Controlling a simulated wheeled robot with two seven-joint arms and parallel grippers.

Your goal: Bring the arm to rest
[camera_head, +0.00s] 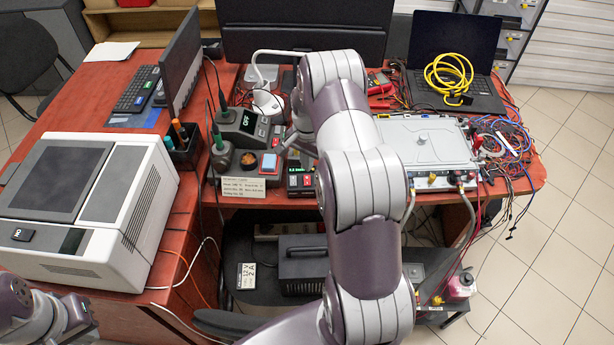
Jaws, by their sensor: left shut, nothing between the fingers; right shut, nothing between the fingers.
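My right arm (359,190) rises through the middle of the view, bent over the bench, and hides part of what lies behind it. My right gripper (292,139) shows only as a small grey part beside the arm, above the bench instruments. It is shut and empty. A grey metal unit (428,150) stands on the bench right of the arm. Hoses (467,224) run from its front down toward a pink-filled bottle (459,287) below.
A white boxy machine (128,237) stands at the left. A soldering station (243,128), monitor (183,60), laptop (455,61) with yellow cable (447,79) and tangled wires (510,150) crowd the bench (75,113). A chair (249,275) is below. Floor (570,230) at right is clear.

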